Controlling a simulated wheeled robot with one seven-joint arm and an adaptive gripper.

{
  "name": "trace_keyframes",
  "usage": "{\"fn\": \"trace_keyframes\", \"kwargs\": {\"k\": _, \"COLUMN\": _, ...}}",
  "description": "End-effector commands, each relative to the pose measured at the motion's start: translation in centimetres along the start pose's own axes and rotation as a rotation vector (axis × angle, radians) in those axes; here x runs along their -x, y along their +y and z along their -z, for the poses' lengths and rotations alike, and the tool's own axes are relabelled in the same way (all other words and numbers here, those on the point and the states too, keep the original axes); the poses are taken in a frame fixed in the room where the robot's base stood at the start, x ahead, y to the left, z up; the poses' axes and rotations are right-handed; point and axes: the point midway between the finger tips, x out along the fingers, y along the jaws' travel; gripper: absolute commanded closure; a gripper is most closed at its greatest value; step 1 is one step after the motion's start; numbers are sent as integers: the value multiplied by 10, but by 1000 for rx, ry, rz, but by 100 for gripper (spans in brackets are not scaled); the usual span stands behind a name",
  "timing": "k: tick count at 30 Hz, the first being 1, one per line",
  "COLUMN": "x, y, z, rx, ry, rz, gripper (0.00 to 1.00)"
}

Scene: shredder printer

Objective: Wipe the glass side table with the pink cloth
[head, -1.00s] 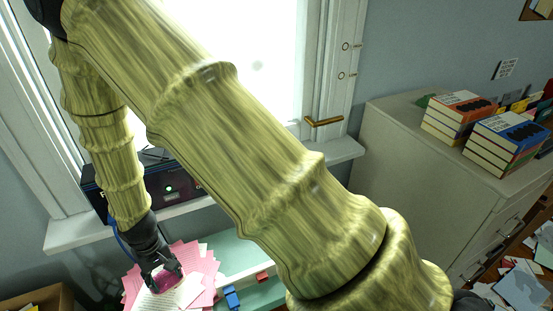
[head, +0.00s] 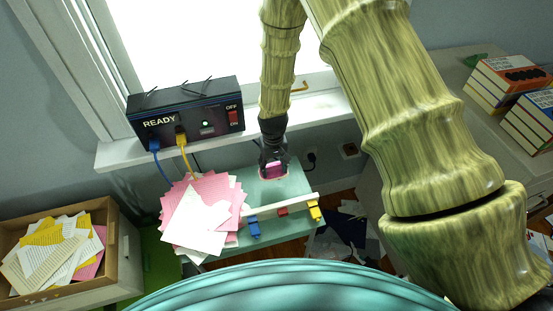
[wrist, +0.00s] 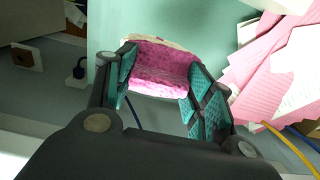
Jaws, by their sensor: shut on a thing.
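My gripper (head: 273,158) points down over the back part of the pale green glass side table (head: 290,191). It is shut on the pink cloth (wrist: 160,68), which is spread between the two teal-padded fingers in the wrist view. In the head view only a small pink bit of the cloth (head: 274,169) shows below the fingers. The cloth is at or just above the table top; I cannot tell whether it touches. The table top also shows behind the cloth in the wrist view (wrist: 190,22).
A pile of pink and white papers (head: 203,215) covers the table's left part. A white bar (head: 284,205) with blue, red and yellow pieces lies along its front. A black READY box (head: 187,112) with cables stands on the windowsill. A paper-filled box (head: 118,240) is at left, a cabinet (head: 450,70) at right.

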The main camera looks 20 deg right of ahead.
Motion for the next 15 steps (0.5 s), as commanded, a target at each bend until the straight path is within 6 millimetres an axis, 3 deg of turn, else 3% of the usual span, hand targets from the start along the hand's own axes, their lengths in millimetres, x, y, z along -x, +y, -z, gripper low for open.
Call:
{"fn": "trace_keyframes", "kwargs": {"k": 3, "x": -2, "y": 7, "z": 3, "rx": 1, "ry": 1, "rz": -2, "gripper": 69}}
{"fn": "trace_keyframes", "kwargs": {"k": 15, "x": -34, "y": 6, "z": 3, "rx": 2, "ry": 0, "rz": -2, "gripper": 69}}
